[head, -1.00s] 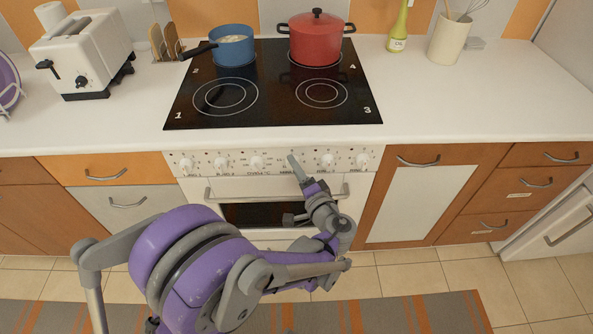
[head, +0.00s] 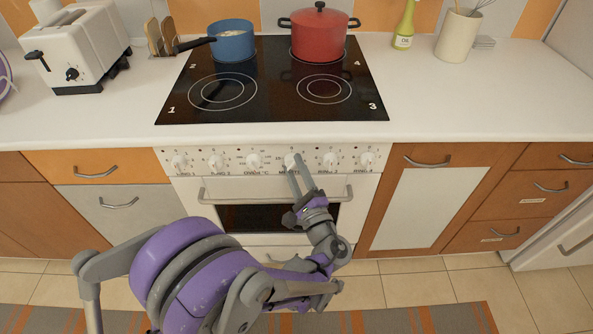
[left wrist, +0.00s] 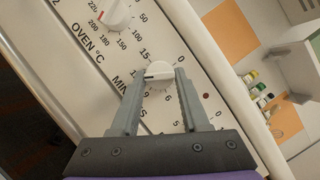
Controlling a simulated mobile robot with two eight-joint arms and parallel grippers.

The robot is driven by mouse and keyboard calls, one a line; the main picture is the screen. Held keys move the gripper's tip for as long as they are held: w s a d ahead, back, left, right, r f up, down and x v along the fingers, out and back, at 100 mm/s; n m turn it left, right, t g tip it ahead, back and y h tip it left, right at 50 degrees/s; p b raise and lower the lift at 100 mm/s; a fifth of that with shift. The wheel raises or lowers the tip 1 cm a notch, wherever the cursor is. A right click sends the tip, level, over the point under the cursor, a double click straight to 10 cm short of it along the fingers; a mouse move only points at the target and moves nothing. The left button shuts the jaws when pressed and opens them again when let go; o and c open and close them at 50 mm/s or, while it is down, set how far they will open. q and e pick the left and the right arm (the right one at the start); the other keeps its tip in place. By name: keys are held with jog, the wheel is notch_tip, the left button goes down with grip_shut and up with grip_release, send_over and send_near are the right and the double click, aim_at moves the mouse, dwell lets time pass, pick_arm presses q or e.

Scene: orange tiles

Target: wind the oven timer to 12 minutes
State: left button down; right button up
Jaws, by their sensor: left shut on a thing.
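The oven timer knob (head: 290,159) is a small white dial on the front panel, above the "MINUTES" label. In the left wrist view the knob (left wrist: 158,74) sits between the two grey fingers of my left gripper (left wrist: 160,79), which is shut on it. A dark line on the knob points left in that view, towards one finger. The finger covers part of the scale there; 15 and 9 are readable nearby. In the head view my left gripper (head: 297,165) reaches up to the panel and partly covers the knob. My right gripper is not in view.
Other white knobs flank the timer, including the oven temperature knob (head: 253,160). The oven door handle (head: 270,196) runs below the panel. On the hob (head: 190,106) stand a blue pan (head: 232,42) and a red pot (head: 319,36).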

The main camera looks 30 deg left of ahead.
pick_arm(q)
jog(key=shift+m, duration=0.5)
jog(key=shift+c, duration=1.9)
grip_release()
jog(key=v, duration=1)
jog(key=shift+s+d+f, duration=0.2)
jog(key=shift+s+f, duration=0.05)
jog(key=shift+s, duration=0.05)
